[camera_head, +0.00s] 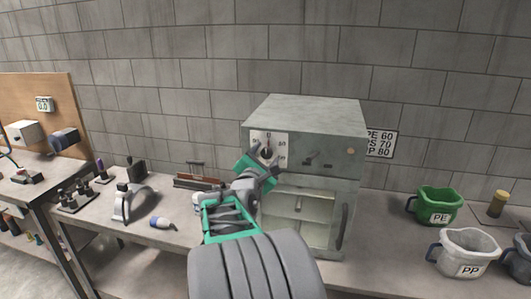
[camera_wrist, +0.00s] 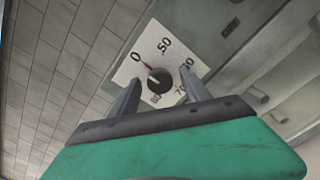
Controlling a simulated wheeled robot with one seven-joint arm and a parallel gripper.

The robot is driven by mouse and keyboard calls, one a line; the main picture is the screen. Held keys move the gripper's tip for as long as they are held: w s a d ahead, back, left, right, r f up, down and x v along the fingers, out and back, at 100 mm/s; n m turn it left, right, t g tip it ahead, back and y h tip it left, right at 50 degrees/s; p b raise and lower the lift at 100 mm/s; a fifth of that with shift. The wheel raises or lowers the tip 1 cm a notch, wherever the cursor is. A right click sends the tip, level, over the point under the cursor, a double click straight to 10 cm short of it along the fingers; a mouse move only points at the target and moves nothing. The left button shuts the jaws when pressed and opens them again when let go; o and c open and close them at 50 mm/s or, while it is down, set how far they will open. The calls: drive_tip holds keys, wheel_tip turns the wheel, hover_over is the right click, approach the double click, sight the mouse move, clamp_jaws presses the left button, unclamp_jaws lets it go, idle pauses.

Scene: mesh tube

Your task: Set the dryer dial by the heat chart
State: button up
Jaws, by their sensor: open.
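The dryer (camera_head: 312,115) is a grey metal cabinet on the bench against the wall. Its dial (camera_wrist: 159,81) is a black round knob on a white scale plate (camera_head: 282,139) at the upper left of the front. In the wrist view the plate shows 0, 50 and further numbers partly hidden. A red mark on the knob points near the 0. My gripper (camera_wrist: 160,95) is open, its two fingers on either side of the dial; contact cannot be told. The heat chart (camera_head: 381,144) is behind the dryer's right side, partly covered, reading PE 60, PS 70, PP 80.
A green bin (camera_head: 437,205) marked PE and a white bin (camera_head: 468,252) marked PP stand on the right. The dryer's lower glazed door (camera_head: 300,212) has a handle. Tools and a white-blue bottle (camera_head: 163,223) lie on the left.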

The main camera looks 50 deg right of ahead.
drive_tip(key=shift+w+d, duration=0.1)
drive_tip(key=shift+d, duration=0.1)
clamp_jaws()
idle(0.5)
